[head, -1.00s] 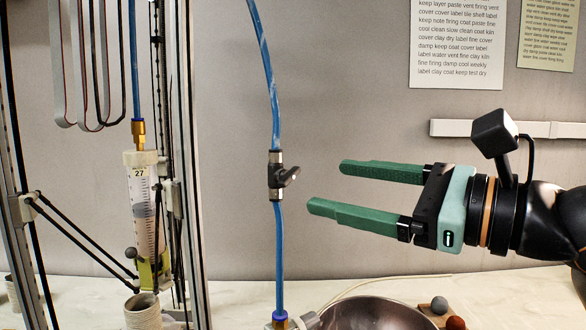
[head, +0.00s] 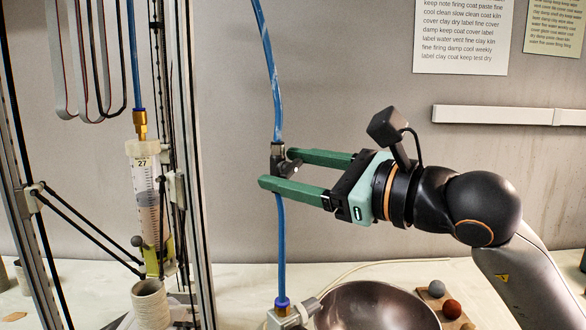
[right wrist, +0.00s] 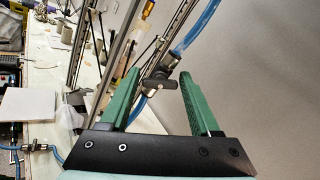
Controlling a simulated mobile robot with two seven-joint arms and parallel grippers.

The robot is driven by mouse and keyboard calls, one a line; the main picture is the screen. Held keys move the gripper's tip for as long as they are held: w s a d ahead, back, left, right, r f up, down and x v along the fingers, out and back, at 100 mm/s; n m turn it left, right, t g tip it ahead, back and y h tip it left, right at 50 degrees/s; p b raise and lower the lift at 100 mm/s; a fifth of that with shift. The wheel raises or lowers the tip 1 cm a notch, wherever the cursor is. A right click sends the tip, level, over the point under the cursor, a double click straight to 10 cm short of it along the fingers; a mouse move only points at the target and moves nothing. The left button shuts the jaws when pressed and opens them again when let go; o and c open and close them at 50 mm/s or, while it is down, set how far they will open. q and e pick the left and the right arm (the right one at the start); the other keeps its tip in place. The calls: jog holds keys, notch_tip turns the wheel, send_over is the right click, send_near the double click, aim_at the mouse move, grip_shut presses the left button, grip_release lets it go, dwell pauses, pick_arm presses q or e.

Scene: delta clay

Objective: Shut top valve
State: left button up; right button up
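The top valve (head: 279,160) is a small dark inline valve on the vertical blue tube (head: 268,70), left of centre in the head view. Its black lever handle sticks out to the right. My right gripper (head: 276,168) is open, and its two green fingers reach left to the valve, one behind and one in front. In the right wrist view the valve's dark lever (right wrist: 158,84) lies between the open fingertips. I cannot tell whether either finger touches it. My left gripper does not show.
A metal bowl (head: 375,308) stands below my right arm, with small clay balls (head: 451,309) beside it. A printer frame (head: 190,130) with a syringe (head: 147,200) stands at the left. A fitting (head: 282,312) holds the tube's lower end. The wall behind is flat.

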grip_shut()
dwell(0.3)
